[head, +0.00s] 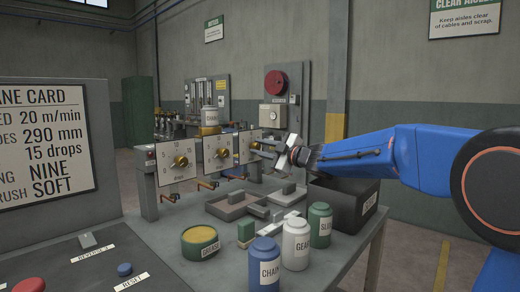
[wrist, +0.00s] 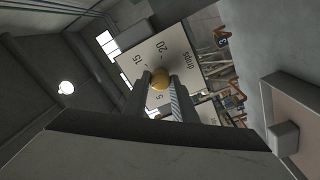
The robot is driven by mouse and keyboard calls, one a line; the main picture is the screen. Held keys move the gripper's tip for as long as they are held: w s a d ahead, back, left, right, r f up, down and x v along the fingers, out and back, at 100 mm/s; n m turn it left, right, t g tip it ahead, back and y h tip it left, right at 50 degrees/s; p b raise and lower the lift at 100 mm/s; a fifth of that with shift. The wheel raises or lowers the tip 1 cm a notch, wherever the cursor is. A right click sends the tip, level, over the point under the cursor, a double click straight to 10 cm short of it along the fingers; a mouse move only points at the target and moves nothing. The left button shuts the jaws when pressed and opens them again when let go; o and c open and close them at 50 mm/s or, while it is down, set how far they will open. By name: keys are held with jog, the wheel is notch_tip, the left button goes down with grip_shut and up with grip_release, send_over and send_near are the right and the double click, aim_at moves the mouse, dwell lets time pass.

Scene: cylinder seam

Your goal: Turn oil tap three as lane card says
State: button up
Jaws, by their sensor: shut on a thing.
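Three white dial plates with brass tap knobs stand in a row on a rack in the head view: the left tap (head: 180,161), the middle tap (head: 222,154) and the right tap (head: 255,146). My gripper (head: 262,147) is shut on the right tap's knob. In the wrist view the round brass knob (wrist: 160,78) sits between my two fingers, in front of a dial plate (wrist: 178,53) marked 5, 15, 20 and "drops". The knob's pointer setting cannot be read. The lane card (head: 42,145), cut off at the left, shows "15 drops".
Copper spouts hang under the dials.

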jog(key=m, duration=0.6)
jog(key=shift+m, duration=0.4)
jog(key=m, duration=0.5)
jog(key=shift+m, duration=0.4)
jog(key=o, duration=1)
jog(key=shift+o, duration=0.2)
jog(key=shift+r, duration=0.1)
notch_tip(320, 180, up, 10)
